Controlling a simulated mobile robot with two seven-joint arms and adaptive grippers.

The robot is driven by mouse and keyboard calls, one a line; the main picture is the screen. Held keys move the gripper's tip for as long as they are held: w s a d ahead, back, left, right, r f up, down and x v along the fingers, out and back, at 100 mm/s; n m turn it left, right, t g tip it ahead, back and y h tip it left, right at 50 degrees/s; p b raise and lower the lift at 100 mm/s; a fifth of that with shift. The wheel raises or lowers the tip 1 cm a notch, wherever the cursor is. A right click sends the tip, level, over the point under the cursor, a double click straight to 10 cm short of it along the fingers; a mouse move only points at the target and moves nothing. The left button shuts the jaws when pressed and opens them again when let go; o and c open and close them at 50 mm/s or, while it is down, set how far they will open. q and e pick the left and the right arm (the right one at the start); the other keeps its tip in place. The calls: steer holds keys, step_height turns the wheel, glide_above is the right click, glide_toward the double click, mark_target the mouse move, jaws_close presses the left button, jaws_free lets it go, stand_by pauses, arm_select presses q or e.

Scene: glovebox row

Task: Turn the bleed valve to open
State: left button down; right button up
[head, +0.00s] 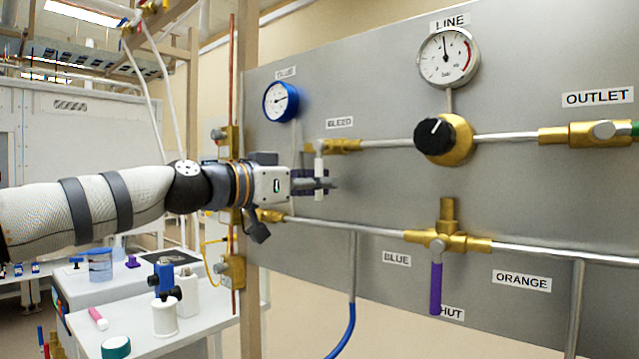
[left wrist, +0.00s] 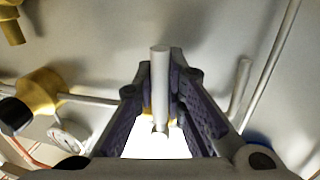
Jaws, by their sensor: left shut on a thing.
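The bleed valve is a brass fitting (head: 345,146) under the BLEED label (head: 340,122) on the grey panel. Its white bar handle (head: 319,165) points straight down, across the line of the horizontal pipe. My left gripper (head: 325,183) reaches in from the left and is shut on the lower part of this handle. In the left wrist view the handle (left wrist: 160,75) stands between the two purple-padded fingers of the gripper (left wrist: 160,100), and brass shows behind it. The fingers hide part of the valve. My right gripper is in neither view.
A blue-rimmed gauge (head: 280,101), a LINE gauge (head: 448,57) and a black knob (head: 435,136) sit on the panel. A purple-handled valve (head: 436,285) is lower right. A wooden post (head: 248,300) stands at the panel's left edge, close to my arm.

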arm_select(q)
steer(key=n, duration=0.1)
steer(key=s+d+n, duration=0.1)
steer(key=shift+d+n, duration=0.1)
steer(key=shift+n, duration=0.3)
steer(key=shift+s+d+r+n+t, duration=0.3)
steer(key=shift+d+n+t, duration=0.1)
steer(key=shift+n, duration=0.65)
steer(key=shift+s+d+r+n+t, duration=0.3)
steer(key=shift+d+n, duration=0.1)
steer(key=shift+n, duration=0.65)
steer(key=shift+h, duration=0.3)
steer(key=c, duration=1.6)
jaws_free()
steer(key=shift+c, duration=0.2)
